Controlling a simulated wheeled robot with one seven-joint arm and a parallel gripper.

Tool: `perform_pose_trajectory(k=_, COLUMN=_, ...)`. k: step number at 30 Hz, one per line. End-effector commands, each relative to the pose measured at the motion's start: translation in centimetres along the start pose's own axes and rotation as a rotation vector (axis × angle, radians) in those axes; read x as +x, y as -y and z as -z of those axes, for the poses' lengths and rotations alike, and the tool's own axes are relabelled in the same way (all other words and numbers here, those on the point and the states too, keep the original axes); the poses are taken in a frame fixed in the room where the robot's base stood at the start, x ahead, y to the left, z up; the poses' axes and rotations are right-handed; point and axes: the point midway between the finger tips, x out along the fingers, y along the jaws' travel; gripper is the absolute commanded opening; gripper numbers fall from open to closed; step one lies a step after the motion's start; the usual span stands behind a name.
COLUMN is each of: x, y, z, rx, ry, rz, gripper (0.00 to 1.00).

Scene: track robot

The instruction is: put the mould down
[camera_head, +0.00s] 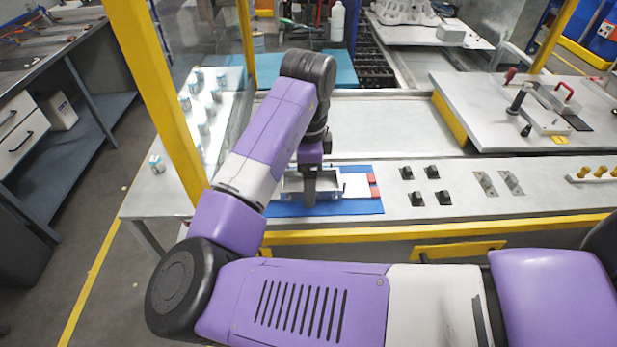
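A grey, shallow, box-like metal piece, which looks like the mould (292,183), is at the blue mat (350,208) on the near bench. I cannot tell whether it rests on the mat or hangs just above it. My gripper (309,196) points down at the front side of the mould and covers part of it. The fingers overlap in this view, so their opening and any grip on the mould cannot be made out.
A white plate (356,184) with red pieces (374,186) lies right of the mould. Several black clamps (417,198) stand further right. A yellow post (160,95) rises at the left, and a yellow rail (350,236) runs along the bench front.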

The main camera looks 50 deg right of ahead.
Motion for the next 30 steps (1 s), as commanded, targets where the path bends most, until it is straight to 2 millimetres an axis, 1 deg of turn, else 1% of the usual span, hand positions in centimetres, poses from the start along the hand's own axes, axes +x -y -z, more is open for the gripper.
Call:
perform_pose_trajectory(k=4, x=-0.6, y=0.0, z=0.0, rx=0.001, ry=0.000, rz=0.001, gripper=0.85)
perform_pose_trajectory(k=7, x=-1.8, y=0.1, z=0.0, rx=0.002, ry=0.002, rz=0.002, gripper=0.85)
perform_pose_trajectory(k=11, x=-4.2, y=0.1, z=0.0, rx=0.002, ry=0.002, rz=0.003, gripper=0.85)
perform_pose_trajectory(k=15, x=-7.4, y=0.1, z=-0.1, rx=0.001, ry=0.006, rz=0.003, gripper=0.85)
perform_pose_trajectory(k=18, x=-9.2, y=0.1, z=-0.1, rx=0.001, ry=0.005, rz=0.002, gripper=0.85)
perform_pose_trajectory(k=21, x=-10.6, y=0.1, z=-0.1, rx=0.001, ry=0.004, rz=0.002, gripper=0.85)
perform_pose_trajectory(k=25, x=-11.8, y=0.0, z=-0.1, rx=0.000, ry=0.002, rz=0.001, gripper=0.85)
perform_pose_trajectory(k=30, x=-12.3, y=0.0, z=0.0, rx=0.000, ry=0.000, rz=0.001, gripper=0.85)
